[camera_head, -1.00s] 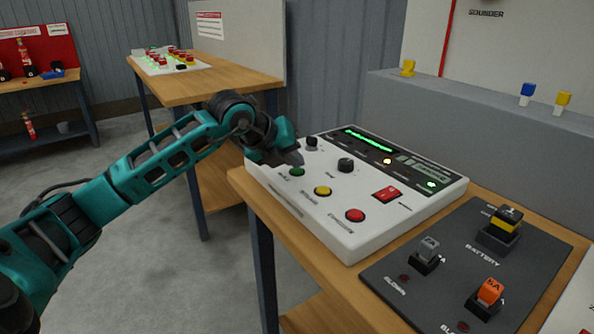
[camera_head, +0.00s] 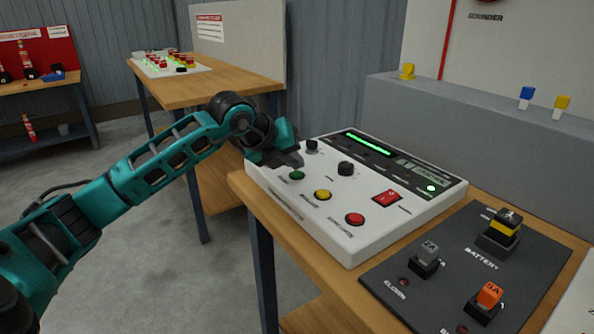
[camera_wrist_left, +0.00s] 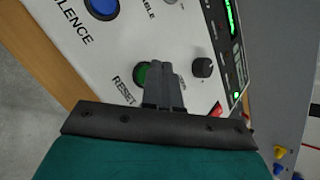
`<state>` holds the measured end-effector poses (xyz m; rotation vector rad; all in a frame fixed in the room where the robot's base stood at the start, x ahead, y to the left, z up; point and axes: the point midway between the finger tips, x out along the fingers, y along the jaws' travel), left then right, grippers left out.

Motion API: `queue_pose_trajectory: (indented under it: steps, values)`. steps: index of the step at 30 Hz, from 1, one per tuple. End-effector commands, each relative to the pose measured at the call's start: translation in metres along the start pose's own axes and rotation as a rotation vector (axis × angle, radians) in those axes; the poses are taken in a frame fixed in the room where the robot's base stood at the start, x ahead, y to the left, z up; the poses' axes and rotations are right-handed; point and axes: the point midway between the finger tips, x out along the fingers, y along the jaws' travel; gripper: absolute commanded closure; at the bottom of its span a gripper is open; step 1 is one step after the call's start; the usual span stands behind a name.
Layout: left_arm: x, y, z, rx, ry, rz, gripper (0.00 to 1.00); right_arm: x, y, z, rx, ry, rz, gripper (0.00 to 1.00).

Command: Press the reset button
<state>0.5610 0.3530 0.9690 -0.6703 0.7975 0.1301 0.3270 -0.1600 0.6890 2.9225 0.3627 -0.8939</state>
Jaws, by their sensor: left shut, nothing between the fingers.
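The white control panel (camera_head: 300,212) sits on a wooden bench. Its green button (camera_head: 297,175) shows in the left wrist view as a green button (camera_wrist_left: 141,74) beside the printed word RESET. My left gripper (camera_head: 296,158) is shut and empty, just above and behind the green button in the head view. In the left wrist view the closed fingers (camera_wrist_left: 163,68) cover the right side of the button. I cannot tell whether they touch it. My right gripper is not in view.
The panel also has a yellow button (camera_head: 323,195), a red button (camera_head: 355,219), black knobs (camera_head: 346,168) and a red rocker switch (camera_head: 387,198). A blue button (camera_wrist_left: 103,6) marked SILENCE shows in the wrist view. A dark board (camera_head: 450,283) lies to the right.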

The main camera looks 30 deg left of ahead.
Motion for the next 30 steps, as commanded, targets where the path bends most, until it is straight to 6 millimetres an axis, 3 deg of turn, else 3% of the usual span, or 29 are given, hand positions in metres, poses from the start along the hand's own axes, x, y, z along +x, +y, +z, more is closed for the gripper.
queue_pose_trajectory:
  steps: [14,30]
  values:
    - [-0.006,-0.005,0.005,0.000,-0.003,-0.001,1.00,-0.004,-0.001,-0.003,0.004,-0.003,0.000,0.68]
    - [-0.040,-0.029,0.029,0.001,-0.003,-0.002,1.00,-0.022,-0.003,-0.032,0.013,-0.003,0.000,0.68]
